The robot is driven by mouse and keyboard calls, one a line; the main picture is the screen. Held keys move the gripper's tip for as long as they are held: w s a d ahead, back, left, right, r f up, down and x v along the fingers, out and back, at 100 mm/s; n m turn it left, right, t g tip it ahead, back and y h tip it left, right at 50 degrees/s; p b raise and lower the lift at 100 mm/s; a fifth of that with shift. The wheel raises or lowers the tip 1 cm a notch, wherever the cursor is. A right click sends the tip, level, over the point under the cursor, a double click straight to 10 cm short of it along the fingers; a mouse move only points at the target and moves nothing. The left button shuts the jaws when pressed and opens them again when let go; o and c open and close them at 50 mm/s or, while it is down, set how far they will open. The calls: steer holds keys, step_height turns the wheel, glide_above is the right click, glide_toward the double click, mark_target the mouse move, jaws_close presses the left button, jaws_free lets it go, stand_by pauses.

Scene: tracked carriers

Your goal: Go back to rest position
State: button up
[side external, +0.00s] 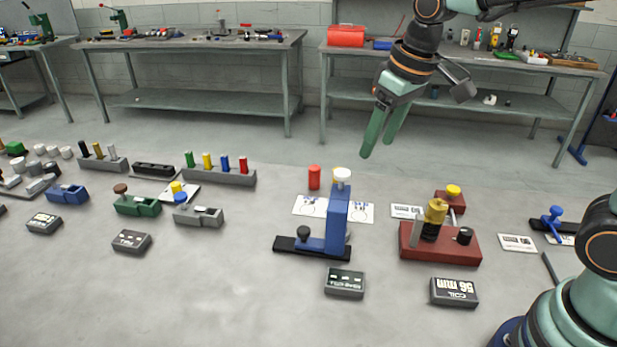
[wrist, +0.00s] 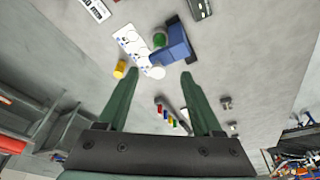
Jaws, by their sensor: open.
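My gripper (side external: 378,147) hangs in the air above the far part of the grey work surface, fingers pointing down and a little left. Its two green fingers are apart with nothing between them. In the wrist view my gripper (wrist: 160,74) also shows spread fingers and an empty gap. Below it in the side view, the blue stand (side external: 338,215) with a white cap (side external: 342,174) stands upright on a black base. A red cylinder (side external: 314,177) stands beside it, apart from my fingers.
A dark red block (side external: 410,248) with a yellow-topped post is right of the blue stand. A grey rack (side external: 220,177) holds several coloured pegs at left. Workbenches (side external: 455,98) line the back. Labelled black boxes (side external: 344,283) lie in front. The front left surface is clear.

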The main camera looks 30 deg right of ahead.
steer(key=s+d+m+t, duration=0.2)
steer(key=s+d, duration=0.3)
steer(key=s, duration=0.3)
steer(key=shift+s+f+t, duration=0.15)
steer(key=shift+f+t, duration=0.1)
steer(key=shift+t, duration=0.05)
